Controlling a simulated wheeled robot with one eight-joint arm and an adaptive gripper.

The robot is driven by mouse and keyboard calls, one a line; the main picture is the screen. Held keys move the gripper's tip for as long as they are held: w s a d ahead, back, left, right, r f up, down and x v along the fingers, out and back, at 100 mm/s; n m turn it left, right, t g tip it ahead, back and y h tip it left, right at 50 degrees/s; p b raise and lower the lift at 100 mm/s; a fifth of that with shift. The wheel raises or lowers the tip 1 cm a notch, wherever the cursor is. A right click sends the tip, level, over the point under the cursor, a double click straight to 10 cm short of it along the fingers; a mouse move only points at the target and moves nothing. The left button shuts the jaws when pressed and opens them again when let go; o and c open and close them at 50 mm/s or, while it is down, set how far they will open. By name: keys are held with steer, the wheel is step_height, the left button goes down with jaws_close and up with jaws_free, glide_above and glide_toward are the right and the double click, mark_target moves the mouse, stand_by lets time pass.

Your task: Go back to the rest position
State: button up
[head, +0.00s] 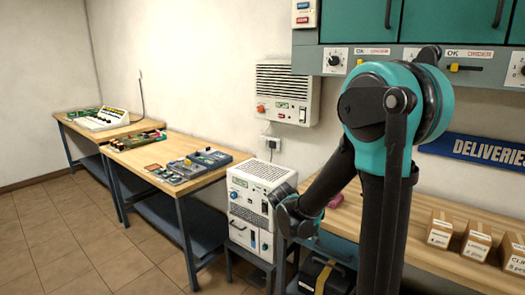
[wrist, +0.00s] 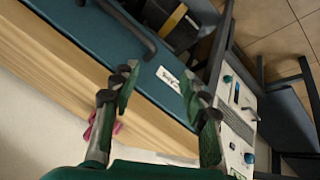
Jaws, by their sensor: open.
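My gripper (wrist: 162,115) is in the wrist view with its two fingers spread wide apart and nothing between them. In the head view my arm stands tall over the right-hand bench, and the gripper itself is hidden or hard to make out there. A small pink object (wrist: 90,128) lies near the left finger in the wrist view. The same pink object (head: 335,201) shows in the head view, on the bench behind my arm.
The wooden bench (head: 410,222) carries several cardboard boxes (head: 476,240) at right. White equipment units (head: 251,240) stand left of my arm. Teal cabinets (head: 440,22) hang above. The tiled floor (head: 60,245) is clear.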

steer(key=s+d+f+n+y, duration=0.1)
steer(key=s+y, duration=0.1)
steer(key=s, duration=0.7)
steer(key=s+d+n+y, duration=0.1)
steer(key=s+d+y, duration=0.1)
steer(key=s, duration=0.7)
steer(key=shift+d+f+y, duration=0.3)
steer(key=shift+f, duration=0.05)
